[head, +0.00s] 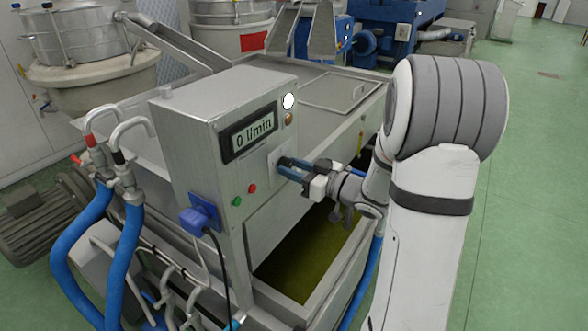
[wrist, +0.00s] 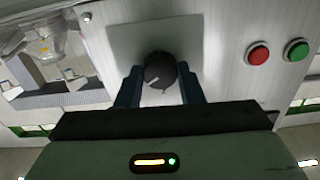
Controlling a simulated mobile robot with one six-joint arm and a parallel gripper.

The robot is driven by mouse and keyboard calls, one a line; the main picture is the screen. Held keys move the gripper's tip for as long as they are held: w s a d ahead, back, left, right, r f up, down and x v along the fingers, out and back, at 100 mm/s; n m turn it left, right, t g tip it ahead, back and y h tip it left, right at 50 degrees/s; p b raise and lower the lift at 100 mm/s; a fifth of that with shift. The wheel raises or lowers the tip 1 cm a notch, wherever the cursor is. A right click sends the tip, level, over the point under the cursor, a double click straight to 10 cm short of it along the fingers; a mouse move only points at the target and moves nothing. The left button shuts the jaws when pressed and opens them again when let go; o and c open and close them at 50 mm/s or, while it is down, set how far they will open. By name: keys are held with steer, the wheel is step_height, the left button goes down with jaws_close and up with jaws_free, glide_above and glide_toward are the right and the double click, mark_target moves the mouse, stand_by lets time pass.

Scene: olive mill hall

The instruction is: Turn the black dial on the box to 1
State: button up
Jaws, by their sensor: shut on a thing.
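The grey metal box (head: 180,135) stands on the mill's steel tank, and its front panel carries a display (head: 252,132) reading "0 l/min". The black dial (wrist: 160,70) sits on a pale plate (wrist: 120,40) on this panel, with a light pointer line on its face. My gripper (wrist: 160,85) has its two dark blue fingers on either side of the dial, shut on it. In the head view my gripper (head: 285,168) reaches the panel from the right and hides the dial. I cannot read any numbers around the dial.
A red button (wrist: 257,54) and a green button (wrist: 296,49) are beside the dial. A white lamp (head: 288,101) is above. A blue plug (head: 200,218) with a black cable sits low on the box. Blue hoses (head: 88,225) hang at left. Green floor is free at right.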

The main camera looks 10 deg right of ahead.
steer(key=shift+f, duration=0.1)
steer(key=shift+n+b, duration=11.9)
steer(key=shift+b, duration=3.65)
steer(key=o, duration=1)
